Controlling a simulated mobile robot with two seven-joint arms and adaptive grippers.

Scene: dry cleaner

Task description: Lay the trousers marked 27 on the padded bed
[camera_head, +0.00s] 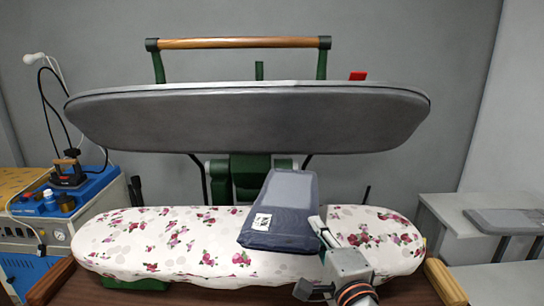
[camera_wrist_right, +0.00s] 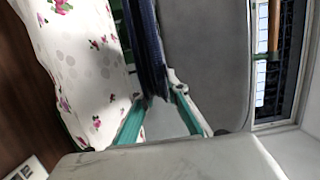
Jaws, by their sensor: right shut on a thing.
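The dark blue folded trousers (camera_head: 283,222) with a white tag whose number I cannot read are over the middle of the padded bed (camera_head: 125,245), which has a white cover with pink flowers. My right gripper (camera_head: 322,232) is shut on their near right edge. In the right wrist view the trousers (camera_wrist_right: 147,45) show edge-on between the teal fingers (camera_wrist_right: 160,98), level, with a narrow gap to the bed (camera_wrist_right: 85,70). My left gripper is not in view.
The grey upper press plate (camera_head: 250,118) with its wooden handle (camera_head: 240,42) is raised above the bed. A blue unit with an iron (camera_head: 68,178) stands at left, a grey table (camera_head: 470,205) at right. The bed is clear on both sides of the trousers.

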